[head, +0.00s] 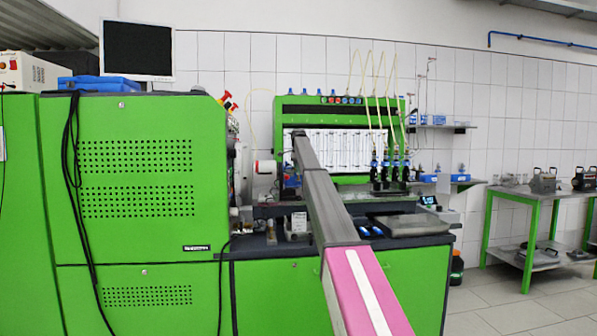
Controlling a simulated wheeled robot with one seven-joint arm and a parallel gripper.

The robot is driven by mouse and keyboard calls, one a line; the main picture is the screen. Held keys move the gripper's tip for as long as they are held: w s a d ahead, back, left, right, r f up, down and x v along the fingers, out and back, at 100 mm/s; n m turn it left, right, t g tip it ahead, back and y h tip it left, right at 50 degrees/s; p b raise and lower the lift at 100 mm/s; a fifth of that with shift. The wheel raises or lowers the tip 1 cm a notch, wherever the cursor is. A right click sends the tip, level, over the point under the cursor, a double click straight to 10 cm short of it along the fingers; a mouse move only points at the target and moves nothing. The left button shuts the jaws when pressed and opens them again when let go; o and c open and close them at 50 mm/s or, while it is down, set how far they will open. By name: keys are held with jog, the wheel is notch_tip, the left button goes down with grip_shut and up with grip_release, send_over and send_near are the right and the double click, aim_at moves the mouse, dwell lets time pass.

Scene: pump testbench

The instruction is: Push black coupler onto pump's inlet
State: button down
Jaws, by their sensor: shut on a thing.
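My grey and pink arm reaches from the bottom edge up to the middle of the green test bench (345,100) in the head view. My gripper does not show; the arm covers the area past its far end. I cannot make out the black coupler. I cannot pick out the pump or its inlet for certain. Small parts, among them a white cylinder (265,167) and a blue piece (290,181), sit on the bench just left of my arm.
A large green cabinet (140,200) stands at left with a monitor (137,49) above it. Several black injectors with pale hoses (380,170) stand right of my arm. A metal tray (412,225) lies on the bench front. A green-legged table (525,255) stands at right, with clear floor before it.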

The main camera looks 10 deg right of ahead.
jog(key=shift+f, duration=1.1)
dwell(1.1)
jog(key=c, duration=0.6)
grip_release()
jog(key=shift+c, duration=0.2)
jog(key=shift+w+r, duration=0.15)
jog(key=shift+c, duration=0.4)
